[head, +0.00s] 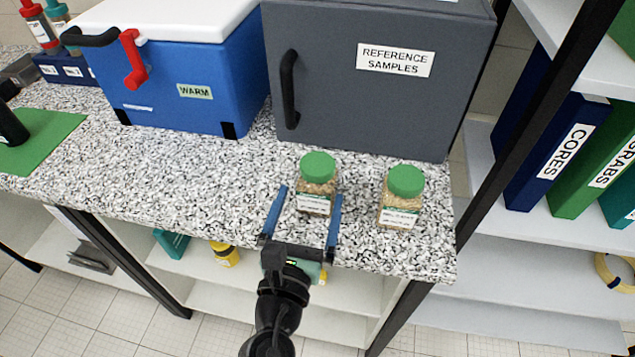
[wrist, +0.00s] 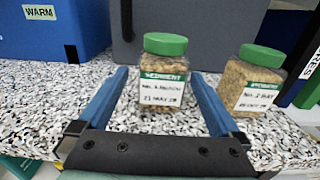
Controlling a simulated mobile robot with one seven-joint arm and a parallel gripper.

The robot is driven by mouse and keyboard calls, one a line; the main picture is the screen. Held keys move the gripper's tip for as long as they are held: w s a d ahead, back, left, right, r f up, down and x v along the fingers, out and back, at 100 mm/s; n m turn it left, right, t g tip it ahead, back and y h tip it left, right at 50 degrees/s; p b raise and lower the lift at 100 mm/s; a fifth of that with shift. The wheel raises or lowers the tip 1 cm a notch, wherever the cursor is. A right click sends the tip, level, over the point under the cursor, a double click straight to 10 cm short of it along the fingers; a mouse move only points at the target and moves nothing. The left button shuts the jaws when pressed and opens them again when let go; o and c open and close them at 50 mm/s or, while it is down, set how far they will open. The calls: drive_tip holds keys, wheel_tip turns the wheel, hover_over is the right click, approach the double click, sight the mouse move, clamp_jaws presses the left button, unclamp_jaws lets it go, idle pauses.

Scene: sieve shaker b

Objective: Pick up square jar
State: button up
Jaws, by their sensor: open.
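Two square jars with green lids, tan grainy contents and "SEDIMENT" labels stand upright on the speckled counter. The left square jar (head: 317,184) also shows in the wrist view (wrist: 164,75), with a label dated 21 May. The right square jar (head: 402,198) stands to its right with a gap between; in the wrist view (wrist: 246,82) its label reads "No. 2 Bay". My gripper (head: 306,212) is open, its blue fingers pointing at the left jar. In the wrist view (wrist: 160,88) the left jar stands between the finger lines, at or just beyond the tips. Contact cannot be made out.
A grey "REFERENCE SAMPLES" cabinet (head: 372,105) stands close behind the jars. A blue "WARM" cooler (head: 190,100) is left of it. The speckled counter (head: 200,170) is clear left of the jars. A dark shelf post (head: 505,150) rises on the right.

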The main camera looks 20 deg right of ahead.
drive_tip(key=x, duration=0.5)
drive_tip(key=shift+d, duration=0.25)
clamp_jaws()
drive_tip(key=shift+r, duration=0.1)
